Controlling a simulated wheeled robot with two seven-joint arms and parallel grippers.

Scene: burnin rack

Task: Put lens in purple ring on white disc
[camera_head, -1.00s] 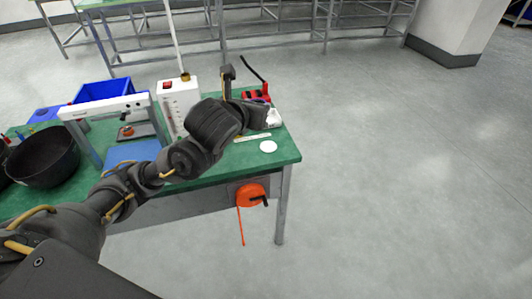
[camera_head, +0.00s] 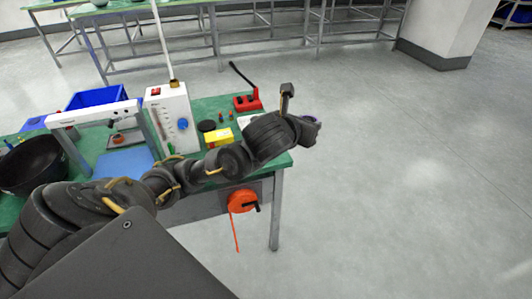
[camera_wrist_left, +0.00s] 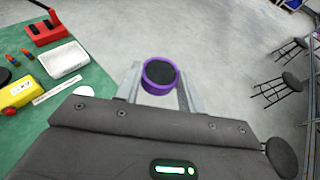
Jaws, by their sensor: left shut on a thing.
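My left gripper (camera_head: 312,126) is past the right edge of the table, over the floor in the head view. It is shut on the lens in the purple ring (camera_wrist_left: 160,76), a dark round lens with a purple rim, held between its two pale fingers in the left wrist view. The white disc (camera_wrist_left: 84,91) lies on the green tabletop, left of the gripper, partly cut off by the gripper body. In the head view the disc is hidden behind my arm. My right gripper is in neither view.
The green table (camera_head: 221,102) carries a white instrument (camera_head: 172,118) with a tall tube, a yellow box (camera_head: 218,137), a red stand (camera_head: 246,102) and a white tray (camera_wrist_left: 67,60). An orange reel (camera_head: 242,201) hangs on the table's front. Open floor lies to the right.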

